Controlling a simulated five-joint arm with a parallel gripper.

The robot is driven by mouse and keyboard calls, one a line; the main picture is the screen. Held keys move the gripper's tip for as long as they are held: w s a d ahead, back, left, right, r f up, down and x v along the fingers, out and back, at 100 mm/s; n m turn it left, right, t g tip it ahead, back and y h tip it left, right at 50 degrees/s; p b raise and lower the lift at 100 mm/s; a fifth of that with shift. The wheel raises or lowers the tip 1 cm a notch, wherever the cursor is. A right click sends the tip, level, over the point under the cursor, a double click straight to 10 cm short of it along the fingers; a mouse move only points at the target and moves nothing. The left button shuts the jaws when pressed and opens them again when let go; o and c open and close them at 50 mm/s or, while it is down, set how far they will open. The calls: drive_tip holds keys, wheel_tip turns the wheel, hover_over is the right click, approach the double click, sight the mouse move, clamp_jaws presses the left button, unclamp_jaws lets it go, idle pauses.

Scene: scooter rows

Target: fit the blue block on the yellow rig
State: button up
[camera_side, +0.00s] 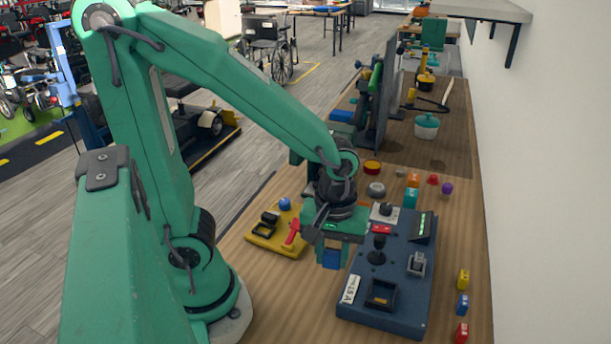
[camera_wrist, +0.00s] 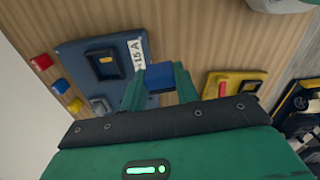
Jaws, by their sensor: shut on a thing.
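My gripper (camera_side: 332,250) is shut on a blue block (camera_side: 331,260), which hangs below it near the left edge of the blue rig. In the wrist view the blue block (camera_wrist: 159,77) sits between the two green fingers. The yellow rig (camera_side: 262,241) lies left of my gripper in the side view, with a black-framed square recess, a red lever and a blue knob. It also shows in the wrist view (camera_wrist: 258,79), to the right of the block and apart from it. My gripper partly hides its right side in the side view.
The blue rig (camera_side: 358,312), labelled 15 A, carries a framed socket, a joystick and a switch. Loose yellow (camera_side: 463,280), blue (camera_side: 462,304) and red (camera_side: 461,332) blocks stand on its right. Small coloured objects and an upright dark panel (camera_side: 382,105) are farther back.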

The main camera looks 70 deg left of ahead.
drive_tip(key=shift+w+a, duration=0.2)
drive_tip(key=shift+a, duration=0.55)
drive_tip(key=a+f+m, duration=0.1)
drive_tip(key=a, duration=1)
drive_tip(key=m, duration=0.1)
approach(262, 217)
drive_tip(key=shift+s+d+f, duration=0.2)
drive_tip(key=shift+d+f, duration=0.3)
drive_tip(key=shift+d, duration=0.1)
drive_tip(key=shift+s+d+f, duration=0.2)
drive_tip(key=shift+d+f, duration=0.3)
drive_tip(key=shift+d, duration=0.1)
drive_tip(key=shift+f, duration=0.2)
drive_tip(key=shift+f, duration=2.6)
